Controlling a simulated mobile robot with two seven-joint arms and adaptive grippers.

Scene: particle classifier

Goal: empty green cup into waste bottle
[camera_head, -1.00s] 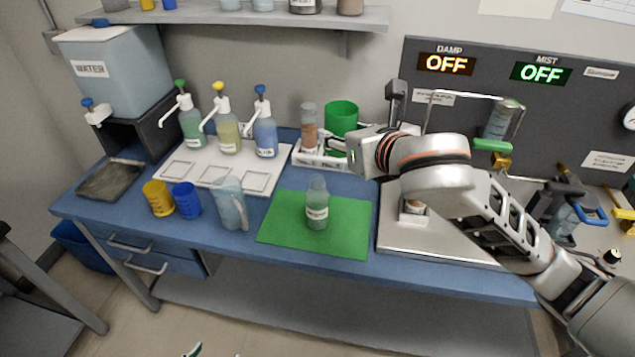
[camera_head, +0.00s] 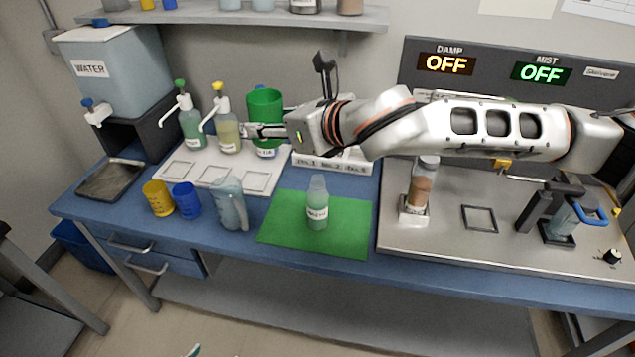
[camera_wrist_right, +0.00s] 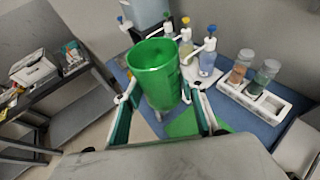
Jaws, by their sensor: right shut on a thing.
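The green cup (camera_head: 264,103) is in my right gripper (camera_head: 250,130), held upright in the air in front of the pump bottles. In the right wrist view, the green cup (camera_wrist_right: 155,72) stands between the two fingers of the right gripper (camera_wrist_right: 160,98), which is shut on it. Its contents cannot be seen. A bottle (camera_head: 317,205) with a pale label, too blurred to read surely, stands upright on the green mat (camera_head: 345,240), apart from the cup and below it to the right. A small teal and white tip at the bottom edge may be my left gripper (camera_head: 193,350).
Pump bottles (camera_head: 192,128) stand on a white tray (camera_head: 262,182). A clear jug (camera_head: 229,205), a blue cup (camera_head: 187,201) and a yellow cup (camera_head: 159,198) stand left of the mat. A white rack (camera_head: 320,162) lies behind it. A metal plate with a brown-filled vial (camera_head: 422,185) is at right.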

